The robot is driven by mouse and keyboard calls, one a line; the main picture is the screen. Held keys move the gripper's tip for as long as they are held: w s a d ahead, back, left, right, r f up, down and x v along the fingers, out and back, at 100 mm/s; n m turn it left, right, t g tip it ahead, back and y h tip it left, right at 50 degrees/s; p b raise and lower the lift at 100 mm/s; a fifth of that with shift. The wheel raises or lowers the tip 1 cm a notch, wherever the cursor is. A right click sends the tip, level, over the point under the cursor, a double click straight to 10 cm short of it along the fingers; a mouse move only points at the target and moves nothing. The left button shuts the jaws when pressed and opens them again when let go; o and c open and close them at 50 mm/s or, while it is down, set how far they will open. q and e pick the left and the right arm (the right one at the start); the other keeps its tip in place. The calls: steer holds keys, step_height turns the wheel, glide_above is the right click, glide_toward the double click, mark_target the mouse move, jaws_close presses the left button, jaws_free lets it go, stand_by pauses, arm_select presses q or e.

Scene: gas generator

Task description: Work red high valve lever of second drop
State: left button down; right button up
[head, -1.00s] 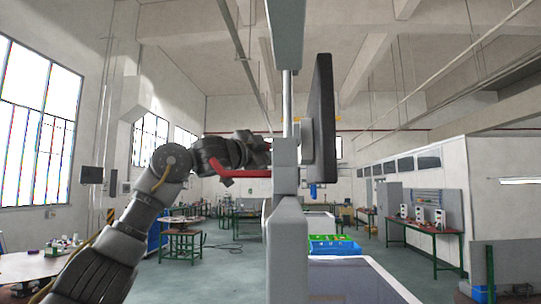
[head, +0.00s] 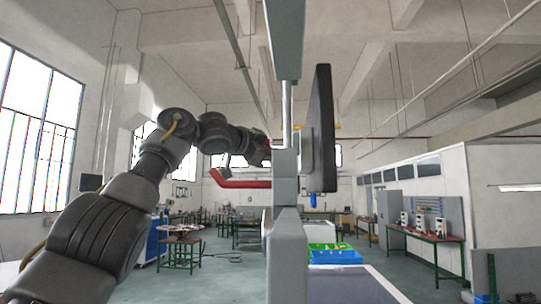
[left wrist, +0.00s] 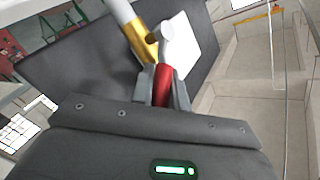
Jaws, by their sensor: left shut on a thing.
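In the left wrist view, my left gripper (left wrist: 164,86) is shut on a red lever (left wrist: 163,84). Beyond its tips are a yellow valve part (left wrist: 139,40) with a grey round end and a pale pipe. In the head view, my left arm reaches in from the left, and its gripper (head: 266,150) is beside the grey upright, fingertips mostly hidden. A red bar (head: 240,183) with an upturned left end shows just below it; I cannot tell whether this is the held lever. My right gripper is out of view.
A grey upright (head: 285,235) and a dark flat panel (head: 322,130) stand close in front. A blue tray (head: 335,257) with green contents is behind them at lower right. Workbenches (head: 430,240) stand farther back, with open floor between.

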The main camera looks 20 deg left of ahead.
arm_select(q)
steer(key=shift+r, duration=0.2)
steer(key=c, duration=1.4)
jaws_free()
steer(key=shift+s, duration=0.1)
steer(key=shift+o, duration=0.2)
steer(key=shift+s+a+f+b, duration=0.2)
steer(key=shift+s+b, duration=0.25)
steer(key=shift+b, duration=0.15)
steer(key=b+v, duration=0.4)
steer(key=v, duration=0.5)
steer(key=shift+s+r+b, duration=0.3)
steer(key=shift+s, duration=0.1)
